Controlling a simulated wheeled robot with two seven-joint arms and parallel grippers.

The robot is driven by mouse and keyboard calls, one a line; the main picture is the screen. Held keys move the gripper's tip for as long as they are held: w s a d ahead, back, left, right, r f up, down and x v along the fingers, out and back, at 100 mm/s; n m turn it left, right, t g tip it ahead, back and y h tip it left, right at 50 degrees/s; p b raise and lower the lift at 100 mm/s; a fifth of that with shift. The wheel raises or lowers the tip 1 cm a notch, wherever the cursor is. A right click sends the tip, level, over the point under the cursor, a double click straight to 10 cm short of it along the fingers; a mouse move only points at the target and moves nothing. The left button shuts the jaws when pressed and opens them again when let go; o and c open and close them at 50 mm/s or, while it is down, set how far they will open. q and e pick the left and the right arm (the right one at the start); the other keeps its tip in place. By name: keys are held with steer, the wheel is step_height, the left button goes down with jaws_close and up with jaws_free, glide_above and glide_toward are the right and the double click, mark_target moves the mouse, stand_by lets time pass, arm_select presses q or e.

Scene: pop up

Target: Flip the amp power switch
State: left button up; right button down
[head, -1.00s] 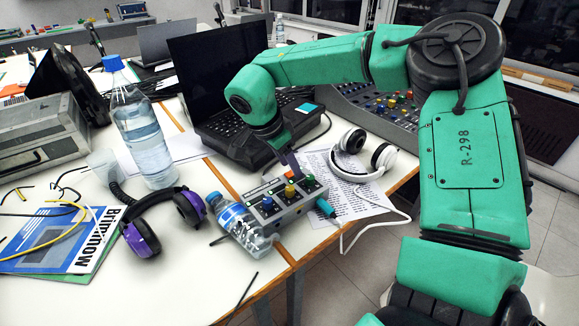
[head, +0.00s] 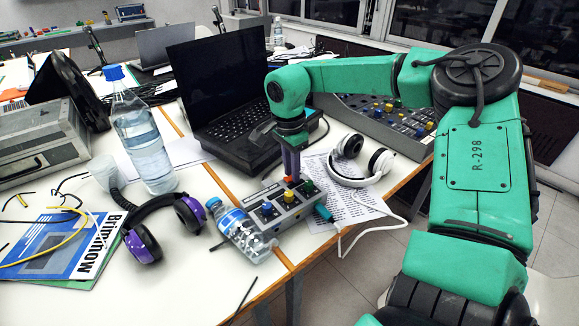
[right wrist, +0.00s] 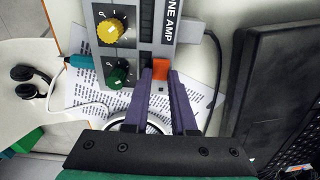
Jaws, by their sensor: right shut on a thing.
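The amp (head: 262,197) is a grey box with blue, yellow and green knobs, lying on the front right of the white table. In the right wrist view its panel (right wrist: 146,35) shows the letters "NE AMP", a yellow knob and a green knob. The orange power switch (right wrist: 160,68) sits near the panel's end. My right gripper (right wrist: 160,80) has its purple fingers on both sides of the switch and is shut on it. In the head view the right gripper (head: 291,168) points down at the amp's far edge. My left gripper is not in view.
A small bottle (head: 238,228) lies against the amp's left side. A teal plug (head: 323,213) with a white cable is on its right. White headphones (head: 360,162), a laptop (head: 225,95) and purple headphones (head: 140,241) lie nearby. A tall bottle (head: 142,140) stands at left.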

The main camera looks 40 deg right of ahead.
mark_target(288, 178)
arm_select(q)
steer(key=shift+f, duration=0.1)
arm_select(e)
steer(key=shift+a, duration=0.1)
steer(key=c, duration=0.7)
jaws_free()
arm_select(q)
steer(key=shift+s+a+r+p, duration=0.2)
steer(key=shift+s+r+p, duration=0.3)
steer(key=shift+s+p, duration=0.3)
arm_select(e)
steer(key=r, duration=0.9)
steer(key=a+r, duration=0.1)
steer(key=r, duration=0.4)
steer(key=shift+r, duration=0.3)
